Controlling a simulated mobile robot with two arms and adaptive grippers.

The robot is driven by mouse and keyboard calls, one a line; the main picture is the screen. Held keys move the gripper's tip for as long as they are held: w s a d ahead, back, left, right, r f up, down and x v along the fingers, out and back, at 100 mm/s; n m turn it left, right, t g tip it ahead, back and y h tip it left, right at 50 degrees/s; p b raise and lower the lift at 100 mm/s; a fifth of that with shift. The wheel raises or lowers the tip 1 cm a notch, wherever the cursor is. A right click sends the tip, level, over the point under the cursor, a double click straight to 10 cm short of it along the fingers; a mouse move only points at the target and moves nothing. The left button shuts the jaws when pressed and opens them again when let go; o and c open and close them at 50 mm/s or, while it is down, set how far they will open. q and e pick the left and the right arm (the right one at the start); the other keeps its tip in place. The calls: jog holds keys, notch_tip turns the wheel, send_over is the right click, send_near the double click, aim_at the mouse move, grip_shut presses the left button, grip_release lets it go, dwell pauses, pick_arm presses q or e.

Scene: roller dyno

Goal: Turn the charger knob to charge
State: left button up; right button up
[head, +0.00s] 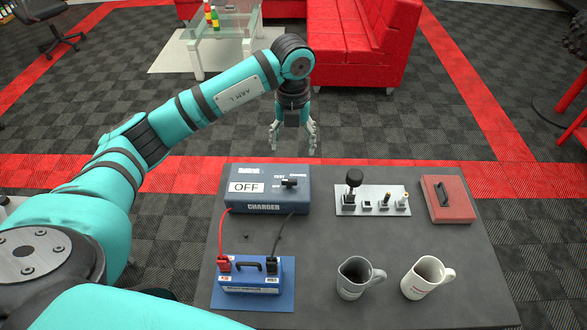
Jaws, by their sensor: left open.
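The charger (266,200) is a blue-grey box at the back left of the dark table, with a white label reading OFF. Its black knob (289,183) sits on the top face, right of the label, with small markings around it. A red and a dark cable run from the charger to a blue battery (249,275) in front of it. My left gripper (294,147) is open and empty, pointing down beyond the table's back edge, apart from the knob. My right gripper is not in view.
A lever panel (373,199) with a black-knobbed lever and small switches stands right of the charger. A grey jug (355,278) and a white mug (425,277) stand at the front. The table's middle (340,235) is clear.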

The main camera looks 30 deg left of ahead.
pick_arm(q)
send_over(289, 179)
notch_tip(289, 179, down, 4)
jog(key=f+p, duration=0.1)
jog(key=f, duration=0.3)
jog(key=f+p, duration=0.1)
jog(key=f, duration=0.4)
jog(key=shift+s+d+f+p, duration=0.1)
jog(key=shift+s+p, duration=0.1)
jog(key=shift+p, duration=0.2)
jog(key=shift+w+f, duration=0.2)
jog(key=shift+f, duration=0.35)
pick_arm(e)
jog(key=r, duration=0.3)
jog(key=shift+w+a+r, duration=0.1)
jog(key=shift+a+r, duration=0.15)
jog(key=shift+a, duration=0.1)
pick_arm(q)
jog(key=shift+s+r, duration=0.1)
jog(key=shift+c, duration=1.2)
jog(key=c, duration=0.9)
